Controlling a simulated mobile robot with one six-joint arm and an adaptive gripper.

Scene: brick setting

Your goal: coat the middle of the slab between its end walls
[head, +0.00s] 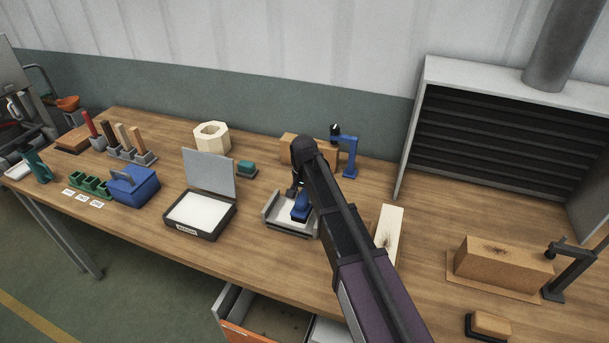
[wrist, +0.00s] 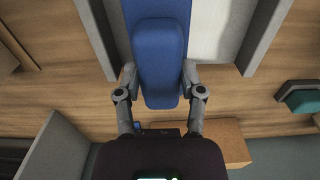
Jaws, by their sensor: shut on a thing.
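The slab (head: 278,210) lies on the workbench, pale on top with raised grey end walls. The wrist view shows its white surface (wrist: 210,30) between the right wall (wrist: 264,35) and the left wall (wrist: 95,35). My gripper (wrist: 160,80) is shut on a blue block-like tool (wrist: 160,45), one finger on each side. The tool (head: 300,207) is over the slab between the walls, and covers part of the surface. I cannot tell whether it touches the slab. My arm hides part of the slab's right side in the head view.
An open dark case with a white pad (head: 200,210) stands left of the slab. A teal block (head: 246,167) and a cardboard-coloured box (head: 292,148) are behind it. A blue clamp-like stand (head: 350,155) and a pale board (head: 388,230) are to the right. An open drawer (head: 265,318) juts out below.

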